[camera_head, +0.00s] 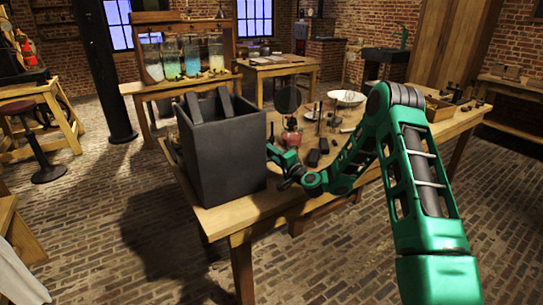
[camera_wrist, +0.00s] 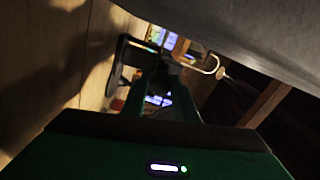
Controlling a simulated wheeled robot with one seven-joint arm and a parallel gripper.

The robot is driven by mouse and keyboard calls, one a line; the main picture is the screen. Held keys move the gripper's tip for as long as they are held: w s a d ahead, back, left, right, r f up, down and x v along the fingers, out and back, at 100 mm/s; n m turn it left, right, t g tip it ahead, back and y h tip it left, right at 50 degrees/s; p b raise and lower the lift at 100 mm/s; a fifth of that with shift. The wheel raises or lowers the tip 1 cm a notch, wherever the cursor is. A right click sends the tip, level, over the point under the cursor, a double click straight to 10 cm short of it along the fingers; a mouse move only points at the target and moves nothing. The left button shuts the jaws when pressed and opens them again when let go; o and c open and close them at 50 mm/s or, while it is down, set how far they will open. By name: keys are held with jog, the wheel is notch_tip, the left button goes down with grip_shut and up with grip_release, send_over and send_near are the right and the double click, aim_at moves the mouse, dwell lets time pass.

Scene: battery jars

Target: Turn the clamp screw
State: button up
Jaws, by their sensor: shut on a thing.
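The large dark grey jar (camera_head: 222,145), with dark plates standing up out of its top, stands at the near left of the wooden table. My gripper (camera_head: 272,152) is low beside the jar's right wall, at the end of my green arm. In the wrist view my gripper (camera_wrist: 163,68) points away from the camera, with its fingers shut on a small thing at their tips. The clamp screw there is too dark and too hidden to make out. A thin curved metal hook (camera_wrist: 212,66) shows just right of the fingertips.
A pale grey surface (camera_wrist: 250,35) runs close along the upper right of the wrist view. A round dark disc (camera_head: 288,99), a red-based piece (camera_head: 291,137), dark blocks (camera_head: 314,157) and a white dish (camera_head: 346,97) stand on the table near my arm.

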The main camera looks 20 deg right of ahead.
jog(key=shift+d+f, duration=0.2)
jog(key=shift+f, duration=0.05)
jog(key=o, duration=1.1)
jog(key=shift+c, duration=0.2)
jog(key=shift+a+r, duration=0.1)
jog(key=shift+s, duration=0.1)
jog(key=v, duration=1)
jog(key=shift+s, duration=0.2)
jog(key=shift+s, duration=0.1)
